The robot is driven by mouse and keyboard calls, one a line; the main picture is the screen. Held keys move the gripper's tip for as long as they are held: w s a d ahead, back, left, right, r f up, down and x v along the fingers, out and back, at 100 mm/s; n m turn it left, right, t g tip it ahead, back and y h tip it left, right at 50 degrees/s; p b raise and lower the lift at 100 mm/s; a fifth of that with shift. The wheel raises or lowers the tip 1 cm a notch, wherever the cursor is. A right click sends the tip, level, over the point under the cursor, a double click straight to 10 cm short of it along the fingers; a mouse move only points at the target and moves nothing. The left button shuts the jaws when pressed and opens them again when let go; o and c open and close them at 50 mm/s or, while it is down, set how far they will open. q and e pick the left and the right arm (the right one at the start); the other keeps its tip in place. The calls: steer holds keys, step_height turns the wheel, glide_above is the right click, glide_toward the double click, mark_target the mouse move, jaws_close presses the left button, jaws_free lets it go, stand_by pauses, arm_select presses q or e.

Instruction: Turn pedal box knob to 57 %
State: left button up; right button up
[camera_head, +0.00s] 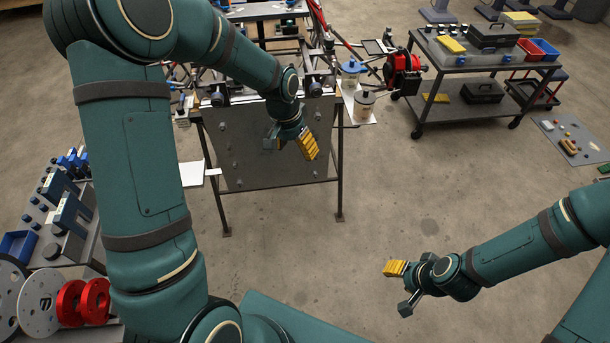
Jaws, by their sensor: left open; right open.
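The tube chassis stands on a dark-legged frame with a large grey panel (262,150) facing me. I cannot pick out the pedal box or its knob for sure; small dark parts sit along the chassis top, and my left arm covers some of that area. My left gripper (289,146) hangs in front of the panel's upper right part, open and empty, with one yellow-padded finger showing clearly. My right gripper (397,288) is open and empty over the bare floor at the lower right, well away from the chassis.
A dark cart (466,62) with cases, a red bin (529,48) and a blue bin stands at the back right. A red reel (403,74) and round tins are right of the chassis. Blue-and-grey fixtures (66,215) and red rings stand at left. The middle floor is clear.

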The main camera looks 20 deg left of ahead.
arm_select(q)
steer(key=s+d+f+b, duration=0.1)
steer(key=s+d+f, duration=0.1)
steer(key=f, duration=0.3)
steer(key=shift+s+d, duration=0.15)
steer(key=shift+d, duration=0.6)
steer(key=shift+f, duration=0.1)
